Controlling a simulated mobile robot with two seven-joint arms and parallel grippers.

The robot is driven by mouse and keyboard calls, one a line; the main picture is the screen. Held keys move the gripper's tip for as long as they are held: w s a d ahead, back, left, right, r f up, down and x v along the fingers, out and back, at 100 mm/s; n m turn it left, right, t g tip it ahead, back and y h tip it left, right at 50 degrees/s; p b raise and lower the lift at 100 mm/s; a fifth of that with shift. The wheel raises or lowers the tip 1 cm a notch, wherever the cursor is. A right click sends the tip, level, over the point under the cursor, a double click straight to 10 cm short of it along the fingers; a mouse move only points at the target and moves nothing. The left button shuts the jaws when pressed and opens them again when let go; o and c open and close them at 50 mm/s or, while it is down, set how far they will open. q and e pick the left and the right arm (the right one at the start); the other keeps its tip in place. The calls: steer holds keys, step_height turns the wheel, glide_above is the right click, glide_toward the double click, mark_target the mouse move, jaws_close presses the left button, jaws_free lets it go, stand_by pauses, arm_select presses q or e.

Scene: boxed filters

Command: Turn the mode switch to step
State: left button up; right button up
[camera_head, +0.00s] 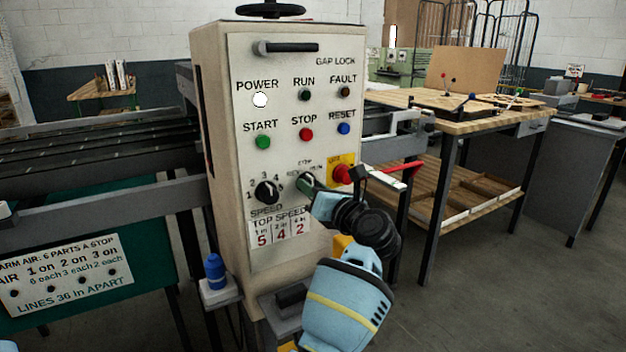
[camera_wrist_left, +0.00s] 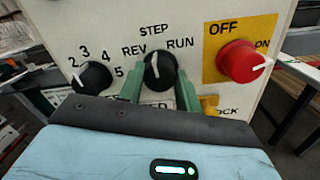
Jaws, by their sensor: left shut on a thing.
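The mode switch (camera_wrist_left: 158,72) is a black round knob with a white pointer line, below the labels REV, STEP and RUN in the left wrist view. Its pointer stands nearly upright, roughly toward STEP. My left gripper (camera_wrist_left: 158,90) has its green fingers on both sides of the knob and is shut on it. In the head view my left gripper (camera_head: 308,183) reaches the panel from the lower right and hides most of the switch. My right gripper is not in view.
The black speed knob (camera_wrist_left: 92,77) is close on the left, and the red OFF/ON switch (camera_wrist_left: 240,61) on its yellow plate is close on the right. Start, stop and reset buttons (camera_head: 303,134) sit above. A wooden workbench (camera_head: 475,115) stands to the right.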

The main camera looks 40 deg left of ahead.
arm_select(q)
steer(key=shift+m+p, duration=0.3)
steer(key=shift+m, duration=0.2)
steer(key=shift+f, duration=0.1)
steer(key=o, duration=1)
steer(key=v, duration=0.8)
steer(key=shift+b, duration=0.4)
steer(key=shift+a+f, duration=0.1)
